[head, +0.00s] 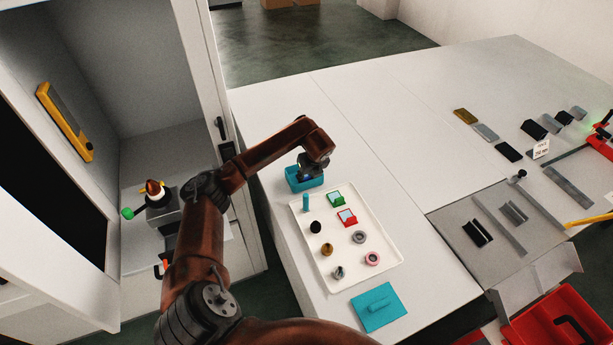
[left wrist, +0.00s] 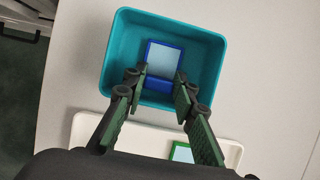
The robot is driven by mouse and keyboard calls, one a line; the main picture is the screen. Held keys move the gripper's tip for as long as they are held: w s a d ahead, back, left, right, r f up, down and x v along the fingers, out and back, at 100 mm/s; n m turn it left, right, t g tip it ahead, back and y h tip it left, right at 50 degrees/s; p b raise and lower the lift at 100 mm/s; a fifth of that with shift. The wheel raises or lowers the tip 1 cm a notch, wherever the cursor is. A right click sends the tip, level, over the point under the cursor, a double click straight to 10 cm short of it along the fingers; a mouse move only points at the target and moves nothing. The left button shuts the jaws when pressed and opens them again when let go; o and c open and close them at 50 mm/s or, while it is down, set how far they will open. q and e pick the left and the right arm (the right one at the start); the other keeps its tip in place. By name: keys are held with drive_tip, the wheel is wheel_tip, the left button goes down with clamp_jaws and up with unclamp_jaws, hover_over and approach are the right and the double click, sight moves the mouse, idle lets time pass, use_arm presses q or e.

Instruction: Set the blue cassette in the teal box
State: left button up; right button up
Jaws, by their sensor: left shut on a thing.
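The teal box (head: 292,182) stands on the table behind the white tray, and it fills the upper middle of the left wrist view (left wrist: 215,62). My left gripper (left wrist: 158,80) is shut on the blue cassette (left wrist: 163,56), with one fingertip on each side of its near end. The cassette has a pale face and a blue frame, and appears within the box's walls. I cannot tell whether it touches the floor of the box. In the head view, my left gripper (head: 308,174) is over the box and hides most of the cassette. My right gripper is not in view.
The white tray (head: 380,268) holds a green cassette (head: 336,200), a red cassette (head: 348,217), a teal cylinder (head: 306,203) and several small round parts. A teal lid-like plate (head: 378,306) lies in front. An open cabinet (head: 160,65) stands left. The table's middle is clear.

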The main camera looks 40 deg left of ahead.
use_arm(q)
drive_tip(key=o, duration=1)
drive_tip(key=shift+o, duration=0.2)
drive_tip(key=v, duration=1.2)
